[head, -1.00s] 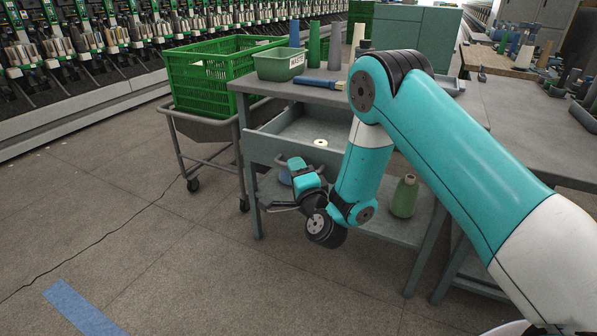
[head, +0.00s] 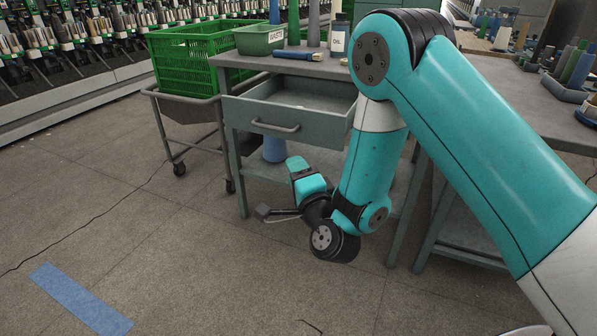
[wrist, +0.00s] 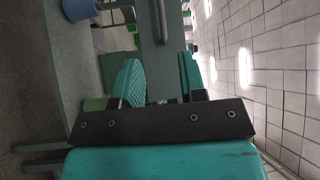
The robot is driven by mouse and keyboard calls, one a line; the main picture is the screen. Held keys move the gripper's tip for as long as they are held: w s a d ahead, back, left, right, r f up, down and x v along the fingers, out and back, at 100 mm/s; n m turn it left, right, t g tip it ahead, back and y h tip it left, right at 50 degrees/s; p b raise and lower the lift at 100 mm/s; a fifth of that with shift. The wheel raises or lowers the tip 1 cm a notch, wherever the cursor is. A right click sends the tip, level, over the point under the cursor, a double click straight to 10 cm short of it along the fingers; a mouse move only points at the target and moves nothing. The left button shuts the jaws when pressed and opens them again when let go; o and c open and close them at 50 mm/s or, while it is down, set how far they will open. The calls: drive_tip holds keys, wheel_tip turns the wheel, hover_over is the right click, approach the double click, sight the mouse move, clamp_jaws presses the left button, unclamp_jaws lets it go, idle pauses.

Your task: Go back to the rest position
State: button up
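My gripper (head: 268,213) is in front of the workbench, low and left of my teal forearm. In the wrist view my gripper (wrist: 162,82) has its two teal fingers apart, with nothing held between them. The grey drawer (head: 280,134) of the bench is pulled out, and its handle (head: 276,126) is above and clear of my gripper. The drawer front also shows in the wrist view (wrist: 150,60). My arm hides the right part of the drawer.
The bench top holds a green waste bin (head: 261,39), a brush (head: 297,54) and a bottle (head: 338,38). A green crate (head: 192,62) sits on a cart at left. Floor at front left is clear.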

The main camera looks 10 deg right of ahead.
drive_tip(key=s+a+r+n+g+y, duration=0.7)
drive_tip(key=s+r+n+g, duration=0.3)
drive_tip(key=n, duration=0.4)
drive_tip(key=s+d+r+n+g+h, duration=0.1)
drive_tip(key=s+d+n+g+h, duration=0.3)
drive_tip(key=s, duration=0.5)
drive_tip(key=s+d+n+g+h, duration=0.1)
drive_tip(key=s+d+n+g, duration=0.4)
drive_tip(key=s, duration=0.5)
wheel_tip(320, 180, up, 24)
drive_tip(key=m+p, duration=0.1)
drive_tip(key=p, duration=2.3)
drive_tip(key=shift+s+d+r, duration=0.2)
drive_tip(key=shift+d, duration=0.2)
